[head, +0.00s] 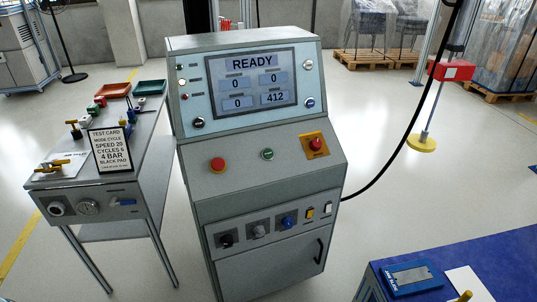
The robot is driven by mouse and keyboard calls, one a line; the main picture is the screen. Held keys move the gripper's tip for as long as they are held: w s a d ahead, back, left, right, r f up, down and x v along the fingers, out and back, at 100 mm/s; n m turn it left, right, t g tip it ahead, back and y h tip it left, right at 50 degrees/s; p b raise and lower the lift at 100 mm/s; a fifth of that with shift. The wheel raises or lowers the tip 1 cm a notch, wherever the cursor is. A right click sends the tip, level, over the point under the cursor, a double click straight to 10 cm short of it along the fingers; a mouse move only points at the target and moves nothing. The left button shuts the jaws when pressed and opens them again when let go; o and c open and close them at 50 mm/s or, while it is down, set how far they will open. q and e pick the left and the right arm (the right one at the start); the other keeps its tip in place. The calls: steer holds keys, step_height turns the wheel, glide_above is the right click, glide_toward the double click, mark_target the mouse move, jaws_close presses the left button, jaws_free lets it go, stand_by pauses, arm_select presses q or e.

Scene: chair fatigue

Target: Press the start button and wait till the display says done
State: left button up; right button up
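The grey control console (265,215) stands upright in the middle of the view. Its display (250,78) reads READY, with three fields at 0 and one at 412. A small green button (267,154) sits in the middle of the sloped panel, and its label is too small to read. Neither of my grippers shows, and nothing covers the panel.
A grey bench (110,190) on the left bears a test card (110,149), valves and trays. A blue-topped table (470,255) at the lower right holds a blue device (410,277). A black cable (412,115) hangs right of the console. Floor between console and blue table is clear.

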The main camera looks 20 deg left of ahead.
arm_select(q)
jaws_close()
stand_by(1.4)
